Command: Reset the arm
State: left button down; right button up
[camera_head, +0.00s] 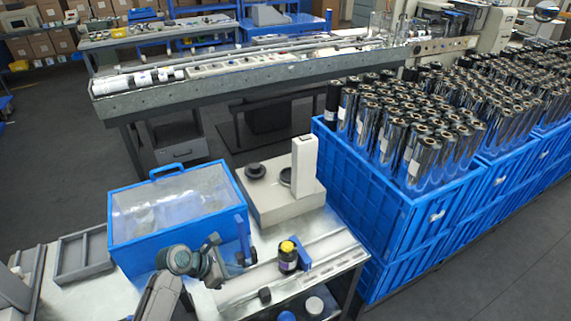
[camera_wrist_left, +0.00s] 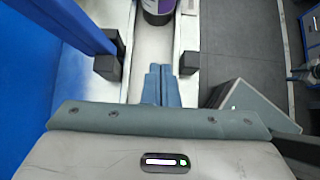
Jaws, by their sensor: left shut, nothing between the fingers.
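My left arm comes in from the bottom of the head view. Its gripper (camera_head: 220,272) is over the light table, just to the right of and in front of the blue bin. In the left wrist view the two blue-grey fingers (camera_wrist_left: 161,70) lie side by side, shut and empty. A dark bottle with a yellow cap (camera_head: 288,257) stands on the table to the right of the gripper. Its purple-labelled lower part shows beyond the fingertips in the left wrist view (camera_wrist_left: 158,10), apart from them. My right gripper is not in view.
A blue bin (camera_head: 190,238) stands close to the left arm. Black blocks (camera_wrist_left: 107,67) (camera_wrist_left: 188,63) flank the space ahead of the fingers. A beige scale-like device (camera_head: 280,200) stands behind the bottle. Blue crates of shiny rolls (camera_head: 400,225) fill the right. Grey floor lies beyond.

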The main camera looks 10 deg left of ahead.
pick_arm(q)
jog(key=s+a+r+m+y, duration=0.2)
jog(key=s+m+y, duration=0.1)
jog(key=s+m, duration=0.6)
jog(key=s+a+r+m+g+y, duration=0.1)
jog(key=s+a+r+m+y, duration=0.15)
jog(key=s+m, duration=0.6)
jog(key=s+a+r+m+y, duration=0.1)
jog(key=s+a+m+y, duration=0.15)
jog(key=s+m, duration=0.6)
notch_tip(320, 180, down, 33)
jog(key=a+g+b, duration=0.2)
jog(key=a, duration=0.1)
jog(key=s+f+b, duration=0.2)
jog(key=s+f, duration=1.7)
jog(key=f, duration=0.1)
jog(key=shift+s+a+f+n+g, duration=0.2)
jog(key=shift+a+f+n+g, duration=0.2)
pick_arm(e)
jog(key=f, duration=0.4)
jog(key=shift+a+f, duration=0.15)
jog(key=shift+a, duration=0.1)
